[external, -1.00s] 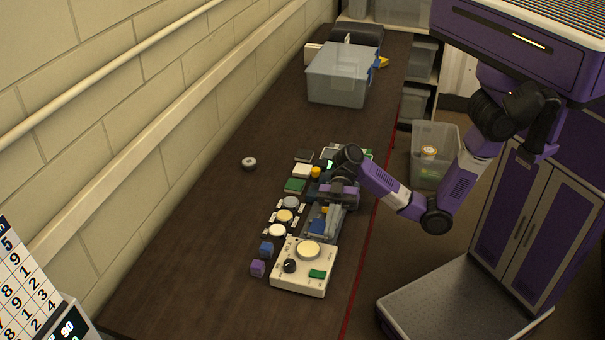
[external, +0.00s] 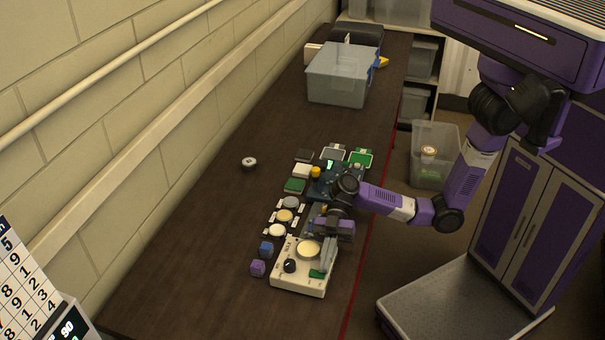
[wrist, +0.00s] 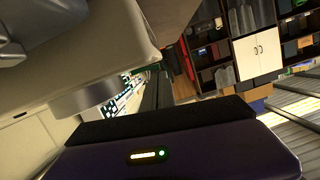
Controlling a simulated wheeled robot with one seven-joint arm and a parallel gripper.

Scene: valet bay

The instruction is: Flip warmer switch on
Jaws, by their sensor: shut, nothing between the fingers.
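The warmer (external: 302,287) is a cream box near the front of the dark table in the external view. It has a pale yellow round plate (external: 308,249), a black knob (external: 290,266) and a green switch (external: 317,274) at its lower right. My gripper (external: 327,264) is shut and empty, with its grey fingers pointing down over the warmer's right side, close to the switch. I cannot tell whether the fingertips touch it. The switch's position is too small to read. I cannot make out the switch in the wrist view.
Purple and blue cubes (external: 258,268) sit left of the warmer. Several round discs (external: 277,230) and small coloured blocks lie behind it. A dark device with a lit screen (external: 329,166) stands farther back, and a grey bin (external: 338,83) at the far end. The table's left side is mostly clear.

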